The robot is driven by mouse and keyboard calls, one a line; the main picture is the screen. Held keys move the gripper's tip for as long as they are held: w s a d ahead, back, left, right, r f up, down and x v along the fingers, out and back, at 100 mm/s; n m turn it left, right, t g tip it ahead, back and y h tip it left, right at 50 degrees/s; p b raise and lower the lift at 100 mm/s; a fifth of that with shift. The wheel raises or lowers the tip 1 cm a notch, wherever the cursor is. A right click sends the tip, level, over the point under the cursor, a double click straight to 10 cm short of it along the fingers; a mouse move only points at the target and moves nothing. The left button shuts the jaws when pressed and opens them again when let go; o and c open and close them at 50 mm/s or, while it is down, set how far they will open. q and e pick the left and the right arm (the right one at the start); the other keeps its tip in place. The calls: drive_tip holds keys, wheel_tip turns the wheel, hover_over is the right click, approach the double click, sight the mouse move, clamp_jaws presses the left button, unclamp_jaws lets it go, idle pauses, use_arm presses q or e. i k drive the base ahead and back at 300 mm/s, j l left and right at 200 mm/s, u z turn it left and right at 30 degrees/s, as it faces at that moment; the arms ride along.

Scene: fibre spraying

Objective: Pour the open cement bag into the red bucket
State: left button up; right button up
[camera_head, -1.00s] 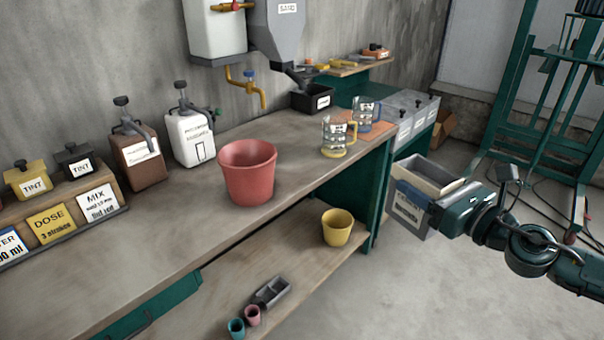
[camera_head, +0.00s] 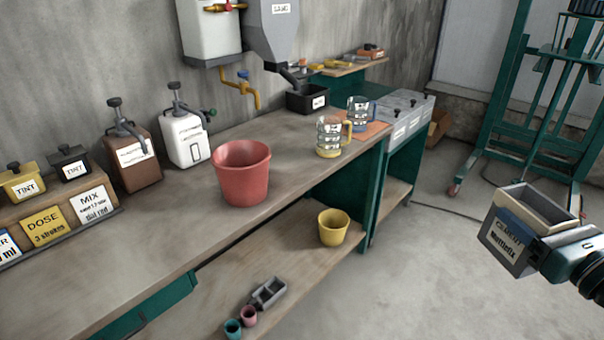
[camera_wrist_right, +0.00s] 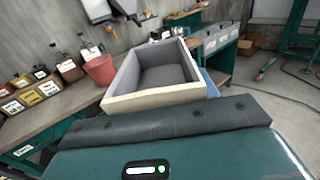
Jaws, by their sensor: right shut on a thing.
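The red bucket (camera_head: 243,174) stands upright on the workbench in the head view; it also shows at the left in the right wrist view (camera_wrist_right: 99,70). The cement bag (camera_head: 508,245) is a grey, box-shaped, labelled bag with an open top. It is roughly upright above the floor at the right, well apart from the bucket. My right gripper (camera_head: 548,254) is shut on the bag's side; its fingertips are mostly hidden. In the right wrist view the bag's open mouth (camera_wrist_right: 150,98) shows a grey inside. My left gripper is not in view.
The workbench (camera_head: 130,245) has a lower shelf with a yellow bucket (camera_head: 334,228) and small cups. Two clear jugs (camera_head: 329,137) stand right of the red bucket. Pump bottles (camera_head: 187,140) stand behind it. A green rack (camera_head: 500,110) stands at the right. The floor between bench and bag is clear.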

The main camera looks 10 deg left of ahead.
sight(244, 174)
drive_tip(key=j, duration=1.5)
